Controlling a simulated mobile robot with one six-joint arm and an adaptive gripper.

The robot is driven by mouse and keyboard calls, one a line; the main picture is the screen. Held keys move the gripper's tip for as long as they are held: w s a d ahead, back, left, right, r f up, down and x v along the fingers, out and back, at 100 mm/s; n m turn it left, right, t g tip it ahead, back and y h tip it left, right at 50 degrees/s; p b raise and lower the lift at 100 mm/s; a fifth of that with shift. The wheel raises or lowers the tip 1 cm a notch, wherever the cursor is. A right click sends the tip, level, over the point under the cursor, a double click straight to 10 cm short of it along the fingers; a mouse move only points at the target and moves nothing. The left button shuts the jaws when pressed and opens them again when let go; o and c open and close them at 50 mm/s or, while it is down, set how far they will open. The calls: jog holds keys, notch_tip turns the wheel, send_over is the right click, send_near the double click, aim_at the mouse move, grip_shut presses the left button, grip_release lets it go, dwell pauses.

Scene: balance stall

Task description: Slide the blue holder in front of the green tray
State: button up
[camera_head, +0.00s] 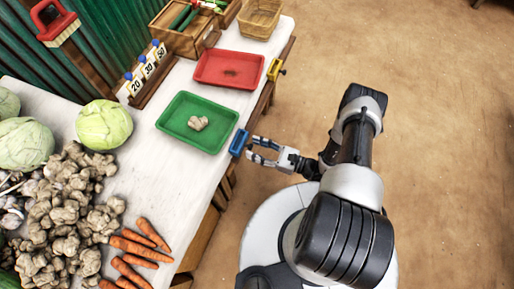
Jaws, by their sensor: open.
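The blue holder (239,142) sits at the table's front edge, beside the near right corner of the green tray (168,122). The green tray lies on the white table top and has a piece of ginger (198,123) in it. My gripper (249,148) is open, with its fingertips close to the blue holder. I cannot tell whether the fingers touch it.
A red tray (229,70) lies behind the green one, with a yellow holder (275,69) at the table edge near it. Number cards (149,68) stand at the back. Cabbages (104,125), ginger and carrots (139,246) cover the left side. Floor beside the table is clear.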

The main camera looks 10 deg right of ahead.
jog(key=v, duration=1.2)
dwell(0.4)
jog(key=w+a+r+n+g+h, duration=0.15)
jog(key=r+n+g, duration=0.5)
jog(key=r, duration=0.65)
jog(key=w+r+n+g+h, duration=0.25)
jog(key=r+n+g, duration=0.45)
jog(key=r, duration=0.5)
jog(key=s+a+r+n+t+h, duration=0.2)
jog(key=s+r+n+t+h, duration=0.2)
jog(key=r, duration=0.6)
jog(key=s+a+r+n+t+h, duration=0.2)
jog(key=s+r+n+h, duration=0.4)
jog(key=r, duration=0.4)
jog(key=shift+s+a+n+t+h, duration=0.3)
jog(key=shift+s+n+t, duration=0.55)
jog(key=shift+s, duration=0.25)
